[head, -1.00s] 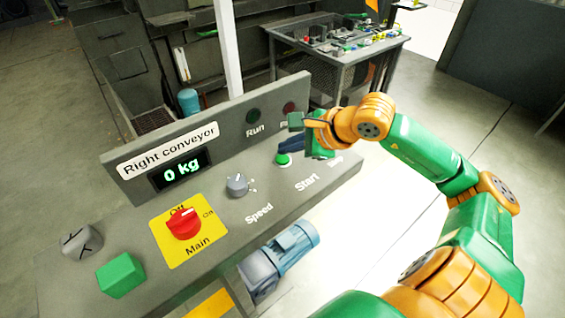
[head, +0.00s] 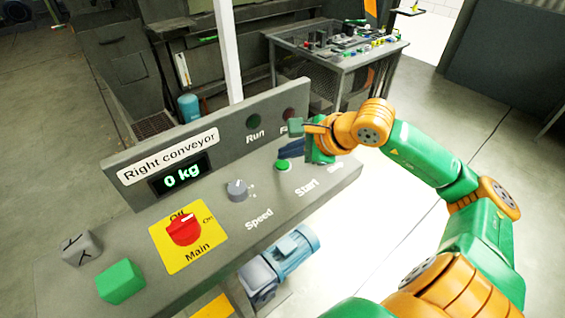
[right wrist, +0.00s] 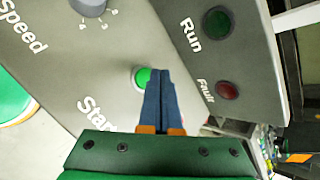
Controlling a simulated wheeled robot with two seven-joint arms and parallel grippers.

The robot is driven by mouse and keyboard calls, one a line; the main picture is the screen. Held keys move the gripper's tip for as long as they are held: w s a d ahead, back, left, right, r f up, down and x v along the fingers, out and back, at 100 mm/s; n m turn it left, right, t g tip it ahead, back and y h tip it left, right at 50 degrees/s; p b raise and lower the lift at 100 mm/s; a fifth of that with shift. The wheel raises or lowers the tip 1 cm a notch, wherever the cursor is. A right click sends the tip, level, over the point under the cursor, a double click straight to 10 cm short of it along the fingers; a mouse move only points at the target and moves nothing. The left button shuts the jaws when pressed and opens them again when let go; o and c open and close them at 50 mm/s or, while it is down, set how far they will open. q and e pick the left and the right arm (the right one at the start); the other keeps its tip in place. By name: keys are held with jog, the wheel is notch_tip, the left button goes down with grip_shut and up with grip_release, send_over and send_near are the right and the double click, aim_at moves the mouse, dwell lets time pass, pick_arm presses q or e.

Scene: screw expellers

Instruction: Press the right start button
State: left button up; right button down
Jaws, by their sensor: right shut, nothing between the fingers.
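The green Start button (head: 283,165) sits on the sloped grey panel (head: 130,225) of the right conveyor, above the word Start. It also shows in the right wrist view (right wrist: 143,77), partly covered by my fingers. My right gripper (head: 284,152) is shut and empty, its dark blue fingers together. In the right wrist view its fingertips (right wrist: 159,72) overlap the button's right side; whether they touch it I cannot tell. My left gripper is not in view.
The panel also bears a grey Speed knob (head: 237,189), a red Main switch (head: 184,230), a green cube (head: 121,281) and a grey cube (head: 81,247). The upright board behind carries the Run lamp (head: 254,122) and Fault lamp (right wrist: 227,90), close to my gripper.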

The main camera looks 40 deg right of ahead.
aim_at(288, 165)
dwell(0.8)
jog(key=shift+f+b, duration=0.4)
jog(key=shift+b, duration=0.3)
jog(key=shift+f+b, duration=0.5)
jog(key=shift+b, duration=0.15)
dwell(0.4)
dwell(0.4)
jog(key=shift+r+p, duration=0.55)
jog(key=shift+r, duration=0.35)
notch_tip(288, 165, up, 5)
jog(key=p, duration=0.4)
jog(key=shift+r, duration=0.1)
